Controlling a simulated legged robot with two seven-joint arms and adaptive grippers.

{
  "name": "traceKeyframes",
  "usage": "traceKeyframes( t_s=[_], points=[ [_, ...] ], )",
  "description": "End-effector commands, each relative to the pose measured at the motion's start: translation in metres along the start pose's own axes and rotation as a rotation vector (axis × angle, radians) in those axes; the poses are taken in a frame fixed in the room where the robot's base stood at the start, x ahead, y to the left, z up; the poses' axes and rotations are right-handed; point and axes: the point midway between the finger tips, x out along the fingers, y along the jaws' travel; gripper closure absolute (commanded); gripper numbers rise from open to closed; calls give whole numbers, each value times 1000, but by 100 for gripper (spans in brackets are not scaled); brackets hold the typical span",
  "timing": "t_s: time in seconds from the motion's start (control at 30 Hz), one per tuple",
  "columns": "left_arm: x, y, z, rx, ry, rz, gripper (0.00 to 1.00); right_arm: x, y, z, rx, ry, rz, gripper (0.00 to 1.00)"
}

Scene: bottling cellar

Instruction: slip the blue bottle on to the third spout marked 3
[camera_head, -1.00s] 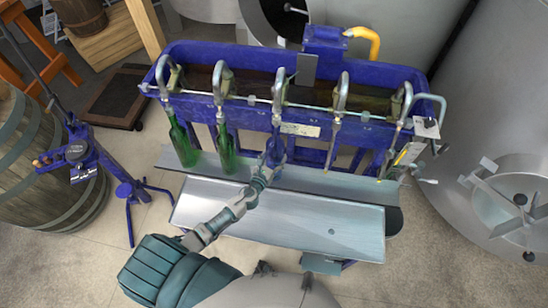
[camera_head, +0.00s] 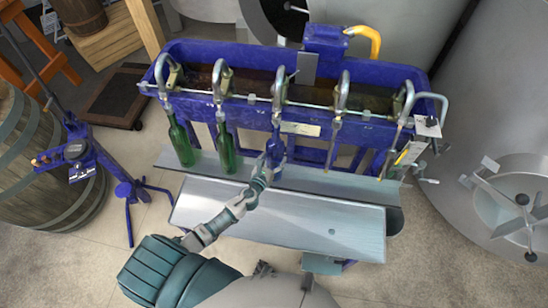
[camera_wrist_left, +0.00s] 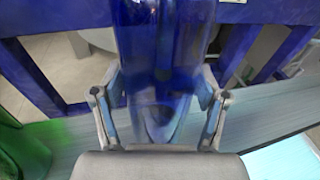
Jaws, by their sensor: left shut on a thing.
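My left gripper (camera_head: 268,168) is shut on the blue bottle (camera_wrist_left: 162,55), with a finger on each side of it in the left wrist view. In the head view the blue bottle (camera_head: 275,150) stands upright below the third spout (camera_head: 280,92) from the left, in front of the blue frame. Whether the spout's tip is inside the bottle's neck I cannot tell, as the neck is small against the blue trough. The marking 3 cannot be read. My right gripper cannot be made out in the head view.
Green bottles hang at the first (camera_head: 180,145) and second (camera_head: 226,150) spouts, left of the blue one. The fourth (camera_head: 342,95) and fifth spouts have no bottle. A blue trough (camera_head: 215,52) runs behind the spouts, and a bare metal tray (camera_head: 325,225) lies in front.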

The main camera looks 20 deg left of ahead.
Motion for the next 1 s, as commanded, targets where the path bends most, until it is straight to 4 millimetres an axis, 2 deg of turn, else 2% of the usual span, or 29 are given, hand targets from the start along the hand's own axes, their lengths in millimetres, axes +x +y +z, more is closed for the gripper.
traceKeyframes(
  t_s=[0.6,0.63,0.7,1.0],
  points=[
    [0,0,-7,0,-3,0,84,8,-1,3,0,-3,-1,100],
    [0,0,-7,0,-4,0,19,8,-1,3,0,-3,-1,100],
    [0,0,-7,0,-3,0,2,8,-1,3,0,-3,-1,100],
    [0,0,-10,0,3,0,0,8,-1,2,0,-3,-1,100]
  ],
)
